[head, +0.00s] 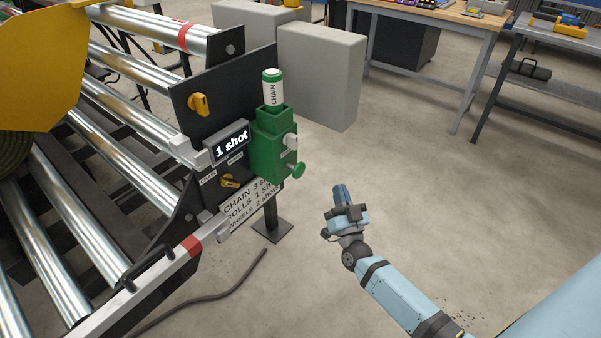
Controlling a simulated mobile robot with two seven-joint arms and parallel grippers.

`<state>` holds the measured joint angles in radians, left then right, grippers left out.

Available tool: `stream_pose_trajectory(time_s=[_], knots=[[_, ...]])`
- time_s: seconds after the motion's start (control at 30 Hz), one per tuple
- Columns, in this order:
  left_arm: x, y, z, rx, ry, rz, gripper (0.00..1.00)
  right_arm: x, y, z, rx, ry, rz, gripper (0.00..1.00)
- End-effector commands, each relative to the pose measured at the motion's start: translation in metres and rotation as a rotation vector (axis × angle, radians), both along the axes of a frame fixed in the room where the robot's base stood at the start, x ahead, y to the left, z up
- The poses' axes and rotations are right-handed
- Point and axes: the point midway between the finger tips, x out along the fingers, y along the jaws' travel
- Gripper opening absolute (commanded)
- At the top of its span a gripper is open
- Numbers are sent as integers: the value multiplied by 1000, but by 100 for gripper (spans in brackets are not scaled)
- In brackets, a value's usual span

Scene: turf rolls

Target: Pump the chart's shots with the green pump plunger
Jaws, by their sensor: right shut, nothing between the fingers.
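The green pump (268,143) is fixed to the dark end plate of the roller machine. A white canister (273,92) with a green cap, labelled CHAIN, stands upright on it. A round green plunger knob (297,170) sticks out low on the pump's right side, below a white knob (290,140). A display (229,142) reads "1 shot". The chart (248,208) below lists CHAIN 3, ROLLS 1 and WHEELS 2 shots, its right edge partly hidden. My right gripper (342,195) is shut and empty, to the right of and apart from the plunger. My left gripper is out of view.
Yellow knobs (199,104) sit on the dark plate, the lower one beside small CHAIN lettering. Metal rollers (75,215) fill the left. Grey boxes (322,75) stand behind the pump. A dark hose (210,297) lies on the floor. The floor right of the pump is clear.

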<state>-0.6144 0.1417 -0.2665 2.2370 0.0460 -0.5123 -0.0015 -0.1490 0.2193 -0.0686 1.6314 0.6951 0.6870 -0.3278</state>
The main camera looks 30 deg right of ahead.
Motion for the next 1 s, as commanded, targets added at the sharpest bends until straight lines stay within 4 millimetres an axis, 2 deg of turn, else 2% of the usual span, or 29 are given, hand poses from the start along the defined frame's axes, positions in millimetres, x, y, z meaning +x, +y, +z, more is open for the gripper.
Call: stream_pose_trajectory(time_s=[0.17,0.33,0.5,0.63,0.77,1.0], knots=[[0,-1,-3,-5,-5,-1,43,12,5,-2,3,-3,0,0],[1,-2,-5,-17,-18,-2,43,34,14,-3,3,-2,2,0],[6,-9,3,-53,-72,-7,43,56,23,-2,2,-3,1,0],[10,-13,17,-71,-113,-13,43,69,29,-1,2,0,1,0],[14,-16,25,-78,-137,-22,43,77,32,-1,1,1,1,0],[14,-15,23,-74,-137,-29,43,81,34,0,1,1,1,0]])
